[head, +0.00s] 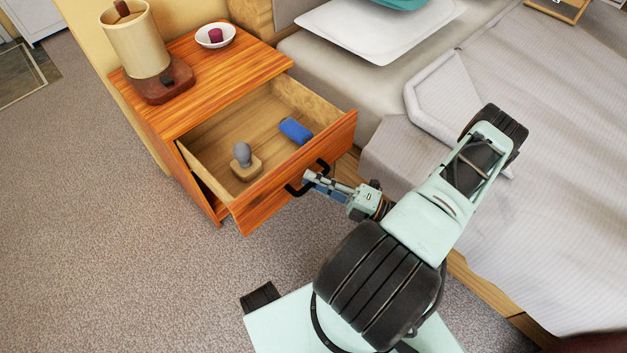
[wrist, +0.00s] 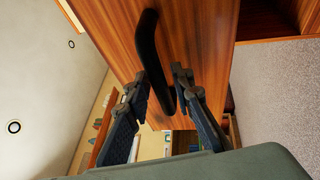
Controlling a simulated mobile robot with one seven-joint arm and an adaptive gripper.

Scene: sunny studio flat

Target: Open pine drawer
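The pine drawer (head: 277,183) is pulled well out of an orange-brown wooden bedside cabinet (head: 215,85). Its inside shows a grey-topped wooden stamp-like object (head: 243,156) and a blue cylinder (head: 295,131). A black bar handle (head: 293,190) is on the drawer front; it also shows in the wrist view (wrist: 150,50). My gripper (head: 310,179) is at this handle. The exact contact is partly hidden.
A lamp (head: 136,45) and a white bowl (head: 215,35) with a dark red item stand on the cabinet. A bed (head: 540,150) fills the right side, close to my arm. Carpet (head: 90,200) to the left is clear.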

